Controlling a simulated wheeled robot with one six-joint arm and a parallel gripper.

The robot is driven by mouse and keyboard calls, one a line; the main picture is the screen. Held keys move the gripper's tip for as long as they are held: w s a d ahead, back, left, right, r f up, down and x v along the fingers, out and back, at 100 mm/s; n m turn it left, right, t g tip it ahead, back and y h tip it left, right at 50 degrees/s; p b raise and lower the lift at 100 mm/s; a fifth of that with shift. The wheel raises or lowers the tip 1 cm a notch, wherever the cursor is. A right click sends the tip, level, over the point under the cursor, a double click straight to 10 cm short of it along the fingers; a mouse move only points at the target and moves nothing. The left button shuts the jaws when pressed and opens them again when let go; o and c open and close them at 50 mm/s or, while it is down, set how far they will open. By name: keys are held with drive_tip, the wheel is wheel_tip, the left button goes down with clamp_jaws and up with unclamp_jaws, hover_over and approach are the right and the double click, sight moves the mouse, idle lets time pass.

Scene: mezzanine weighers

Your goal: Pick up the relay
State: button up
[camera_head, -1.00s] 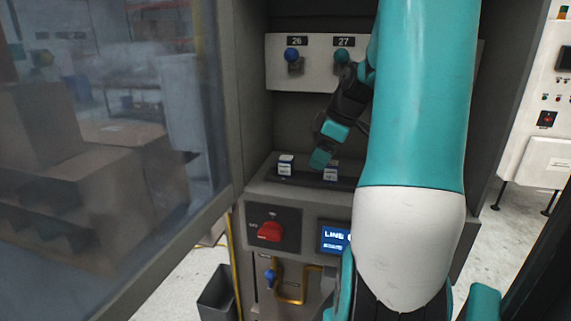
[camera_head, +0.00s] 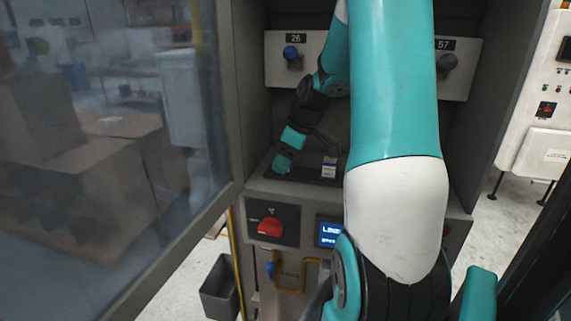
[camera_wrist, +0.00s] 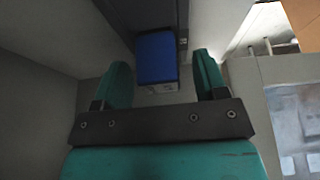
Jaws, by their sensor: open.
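A relay with a blue top and a pale end face (camera_wrist: 157,58) shows in the wrist view, lined up between the two teal fingers of my gripper (camera_wrist: 162,78). The fingers stand apart with a gap on each side of it; I cannot tell how deep it sits between them. In the head view my gripper (camera_head: 283,163) points down at the left part of the cabinet shelf and hides whatever is under it. A second small white block with a dark label (camera_head: 329,168), which looks like another relay, stands to its right on the shelf.
The cabinet's dark side walls close in the shelf (camera_head: 262,182). A back panel (camera_head: 278,70) carries knobs and number labels. Below are a red rotary switch (camera_head: 270,226) and a blue display (camera_head: 331,235). A glass door (camera_head: 110,130) stands at the left.

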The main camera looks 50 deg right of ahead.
drive_tip(key=c, duration=1)
drive_tip(key=shift+r+b, duration=0.35)
drive_tip(key=shift+r, duration=0.2)
drive_tip(key=shift+s+a+r+b, duration=0.1)
drive_tip(key=shift+s+r+b, duration=0.2)
drive_tip(key=shift+r+b, duration=0.2)
drive_tip(key=shift+s+r+b, duration=0.3)
drive_tip(key=shift+r+b, duration=0.05)
drive_tip(key=shift+r, duration=0.2)
drive_tip(key=shift+s+a+r+b, duration=0.1)
drive_tip(key=shift+s+a+b, duration=0.6)
drive_tip(key=shift+s, duration=2.05)
drive_tip(key=shift+s+a+b, duration=0.45)
drive_tip(key=shift+s+b, duration=0.5)
drive_tip(key=shift+s, duration=1.75)
drive_tip(key=shift+s+a+r+b, duration=0.1)
drive_tip(key=shift+s+a+b, duration=0.6)
drive_tip(key=shift+s, duration=2.05)
